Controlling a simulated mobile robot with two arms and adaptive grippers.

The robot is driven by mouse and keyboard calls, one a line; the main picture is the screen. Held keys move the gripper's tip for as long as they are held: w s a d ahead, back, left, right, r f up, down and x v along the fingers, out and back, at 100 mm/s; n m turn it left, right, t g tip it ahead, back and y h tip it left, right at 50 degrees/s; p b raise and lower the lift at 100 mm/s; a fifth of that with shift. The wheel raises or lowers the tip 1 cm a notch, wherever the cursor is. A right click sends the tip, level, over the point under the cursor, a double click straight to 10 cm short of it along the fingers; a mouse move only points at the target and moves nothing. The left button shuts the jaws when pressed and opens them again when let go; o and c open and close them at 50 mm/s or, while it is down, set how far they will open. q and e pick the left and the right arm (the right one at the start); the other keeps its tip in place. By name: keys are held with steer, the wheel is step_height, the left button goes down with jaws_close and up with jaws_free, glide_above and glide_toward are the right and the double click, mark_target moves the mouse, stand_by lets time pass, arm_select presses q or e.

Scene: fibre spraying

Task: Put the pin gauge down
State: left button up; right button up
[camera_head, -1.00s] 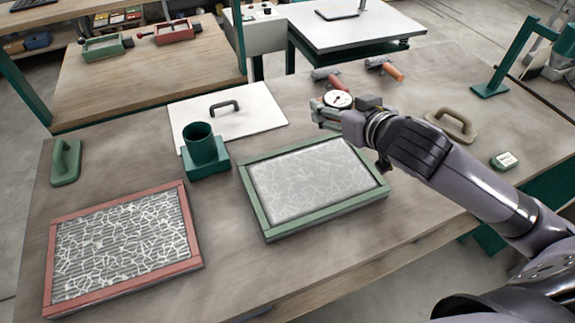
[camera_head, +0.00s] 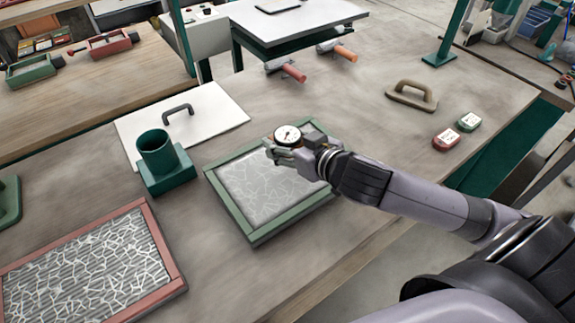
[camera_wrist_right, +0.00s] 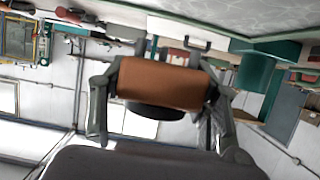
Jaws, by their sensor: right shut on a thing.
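I cannot tell whether the gauge touches the panel. In the right wrist view, an orange-brown block (camera_wrist_right: 163,80) sits between the fingers; most of the dial is hidden there. My left gripper is not in view.
A red-framed panel (camera_head: 172,262) lies at the front left. A green cup on a block (camera_head: 160,165) and a white board with a handle (camera_head: 225,112) stand behind. A brown float (camera_head: 412,96) and red and green small boxes (camera_head: 446,140) lie right. Bare table lies between.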

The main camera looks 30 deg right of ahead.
mark_target(287, 172)
step_height(287, 172, down, 3)
steer(key=shift+r, duration=0.1)
steer(key=shift+f, duration=1.85)
steer(key=shift+b, duration=0.3)
steer(key=shift+f, duration=0.2)
steer(key=o, duration=1.5)
steer(key=shift+c, duration=0.2)
